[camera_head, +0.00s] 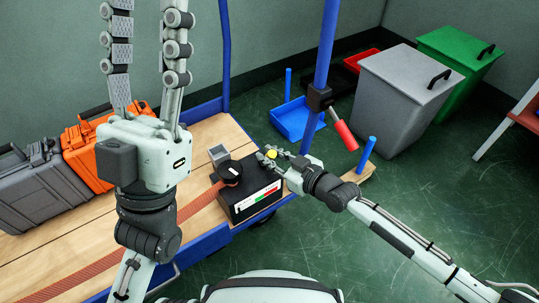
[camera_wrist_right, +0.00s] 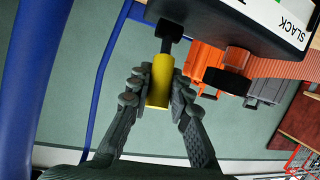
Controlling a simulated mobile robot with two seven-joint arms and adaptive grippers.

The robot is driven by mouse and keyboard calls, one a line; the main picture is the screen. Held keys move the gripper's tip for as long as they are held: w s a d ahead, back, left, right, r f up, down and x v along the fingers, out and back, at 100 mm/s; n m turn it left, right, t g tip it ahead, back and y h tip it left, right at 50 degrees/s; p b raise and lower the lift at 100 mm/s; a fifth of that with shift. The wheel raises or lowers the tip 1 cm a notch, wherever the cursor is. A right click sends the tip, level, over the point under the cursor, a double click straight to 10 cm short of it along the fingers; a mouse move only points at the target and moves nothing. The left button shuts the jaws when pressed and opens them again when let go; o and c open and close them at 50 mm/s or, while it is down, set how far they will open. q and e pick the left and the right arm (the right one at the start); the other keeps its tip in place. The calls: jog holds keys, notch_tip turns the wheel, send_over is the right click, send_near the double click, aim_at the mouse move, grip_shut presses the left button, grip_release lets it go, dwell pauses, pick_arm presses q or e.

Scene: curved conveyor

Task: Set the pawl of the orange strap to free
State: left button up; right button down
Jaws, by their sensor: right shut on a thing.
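A black box (camera_head: 250,192) with a white, red and green label sits at the bed's edge; "SLACK" shows on it in the right wrist view (camera_wrist_right: 290,20). A black round part (camera_head: 231,171) is on top. The orange strap (camera_head: 205,202) runs from it along the planks. A yellow handle (camera_wrist_right: 160,82) on a black stem stands out from the box; its end shows in the head view (camera_head: 271,154). My right gripper (camera_wrist_right: 158,88) is shut on this handle, one finger on each side. My left gripper (camera_head: 145,15) is raised, open and empty. The pawl's setting cannot be read.
Orange (camera_head: 84,152) and grey (camera_head: 40,190) cases stand on the bed at the left. A blue post (camera_head: 325,45) carries a red-handled lever (camera_head: 345,135) close to my right gripper. Grey (camera_head: 405,95) and green (camera_head: 460,58) bins and a blue tray (camera_head: 295,120) are beyond.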

jog(key=c, duration=1.4)
grip_release()
jog(key=shift+o, duration=0.2)
jog(key=shift+s, duration=0.1)
jog(key=v, duration=1.2)
jog(key=shift+r, duration=0.15)
